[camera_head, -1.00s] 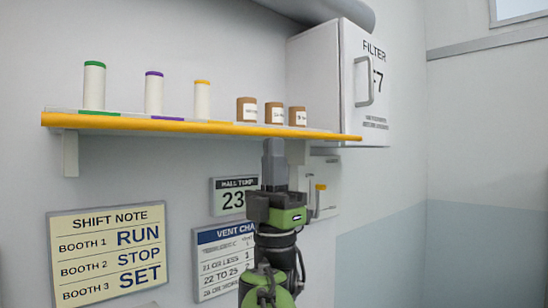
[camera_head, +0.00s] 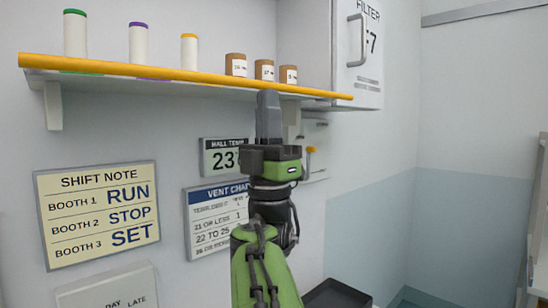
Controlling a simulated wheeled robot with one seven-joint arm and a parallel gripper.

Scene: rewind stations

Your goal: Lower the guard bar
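A long yellow bar (camera_head: 150,77), which looks like the guard bar, runs along the front edge of the white wall shelf (camera_head: 90,84). It slopes slightly down to the right in the picture, and its right end sticks out past the shelf. My gripper (camera_head: 268,104) points up, its fingertips at the lower edge of the bar right of centre in the picture. I cannot tell whether they touch it. The fingers show as one dark block, so their opening is hidden.
White spools (camera_head: 138,46) and brown labelled jars (camera_head: 264,70) stand on the shelf. The white filter cabinet (camera_head: 345,60) is at its right. A wall box with a yellow-tipped lever (camera_head: 311,150) is partly behind my gripper. A dark tray (camera_head: 336,296) is low down.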

